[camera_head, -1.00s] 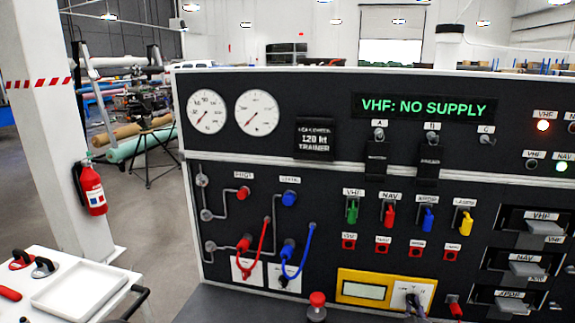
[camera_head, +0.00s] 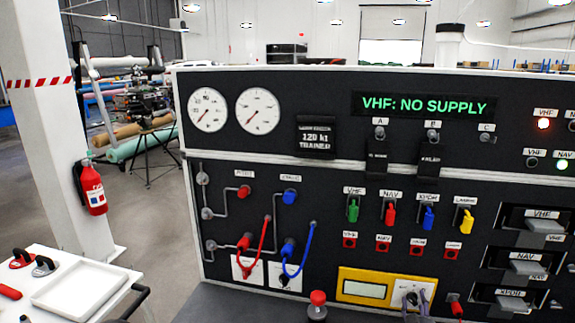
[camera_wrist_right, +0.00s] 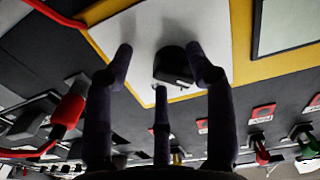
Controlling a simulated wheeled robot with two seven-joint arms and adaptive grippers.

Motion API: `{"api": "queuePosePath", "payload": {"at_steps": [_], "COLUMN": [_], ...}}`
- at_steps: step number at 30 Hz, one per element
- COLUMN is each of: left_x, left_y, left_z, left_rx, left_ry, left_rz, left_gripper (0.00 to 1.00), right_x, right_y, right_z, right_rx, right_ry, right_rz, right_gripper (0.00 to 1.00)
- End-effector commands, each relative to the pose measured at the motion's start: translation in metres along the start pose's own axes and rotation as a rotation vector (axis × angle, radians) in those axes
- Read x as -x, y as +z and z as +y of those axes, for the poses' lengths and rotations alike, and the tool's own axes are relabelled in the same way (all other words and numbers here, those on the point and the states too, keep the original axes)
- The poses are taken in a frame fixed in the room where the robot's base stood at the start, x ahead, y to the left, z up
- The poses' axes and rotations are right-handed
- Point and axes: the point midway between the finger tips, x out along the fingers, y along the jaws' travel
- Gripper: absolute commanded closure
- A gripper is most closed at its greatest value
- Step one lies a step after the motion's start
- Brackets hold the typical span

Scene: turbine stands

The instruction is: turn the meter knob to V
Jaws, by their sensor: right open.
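The yellow meter (camera_head: 345,287) sits low on the black panel, with a screen and a white dial plate. Its black knob (camera_head: 409,298) is on the plate, partly hidden by my right gripper (camera_head: 418,299). In the right wrist view the knob (camera_wrist_right: 173,66) stands on the white plate (camera_wrist_right: 145,30). My right gripper (camera_wrist_right: 160,62) is open there, its fingers spread on both sides of the knob and a third finger below. I cannot tell whether they touch it. The dial letters and the pointer direction are too small to read. My left gripper is not in view.
A red button (camera_head: 318,298) stands left of the meter on the ledge. A red plug (camera_head: 456,308) is close at its right. Red and blue hoses (camera_head: 305,262) loop at the left. Above are coloured switches and a display (camera_head: 424,105) reading "VHF: NO SUPPLY".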

Motion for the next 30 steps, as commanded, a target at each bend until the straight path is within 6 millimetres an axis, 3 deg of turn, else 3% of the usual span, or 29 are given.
{"api": "queuePosePath", "payload": {"at_steps": [1,30], "left_x": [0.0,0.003], "left_y": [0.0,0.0], "left_z": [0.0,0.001], "left_rx": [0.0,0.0], "left_ry": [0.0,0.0], "left_rz": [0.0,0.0], "left_gripper": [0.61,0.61], "right_x": [0.002,0.051], "right_y": [0.001,-0.001], "right_z": [-0.014,-0.011], "right_rx": [-0.015,-0.016], "right_ry": [-0.024,-0.022], "right_rz": [-0.003,0.0], "right_gripper": [0.45,0.45]}}
